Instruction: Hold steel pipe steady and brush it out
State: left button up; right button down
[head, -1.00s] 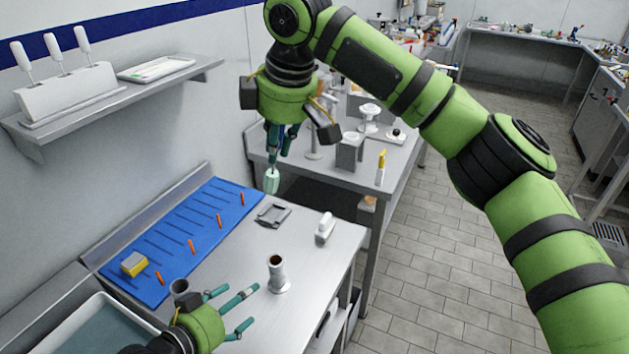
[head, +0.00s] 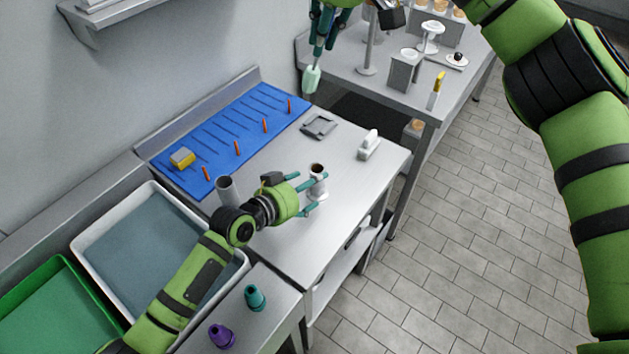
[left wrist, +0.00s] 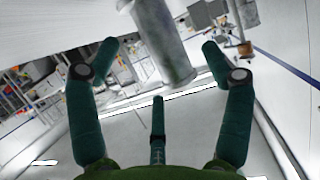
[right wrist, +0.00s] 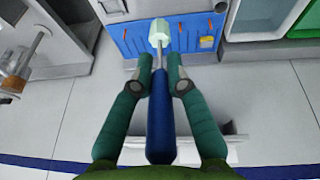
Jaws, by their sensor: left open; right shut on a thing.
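The short grey steel pipe (head: 317,172) stands upright on a flange on the steel table. My left gripper (head: 317,194) is open at the pipe, its fingers spread on either side. In the left wrist view the pipe (left wrist: 163,42) stands between the spread fingers, with visible gaps. My right gripper (head: 318,45) is shut on the brush, high above the table's back edge. The brush's pale green head (head: 311,79) points down; its blue handle (right wrist: 159,125) is between the fingers in the right wrist view. Part of the pipe's lower half is hidden by the left fingers.
A grey cup (head: 227,188) stands close to my left wrist. A blue mat (head: 215,150) holds a yellow sponge (head: 182,157) and orange-handled tools. A white tray (head: 92,222) is at left.

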pick_arm(q)
jog(key=shift+x, duration=1.2)
grip_shut()
jog(key=shift+s+n+t+y, duration=0.1)
jog(key=shift+n+t+y, duration=0.4)
jog(key=shift+n+y, duration=0.3)
jog(key=shift+a, duration=0.1)
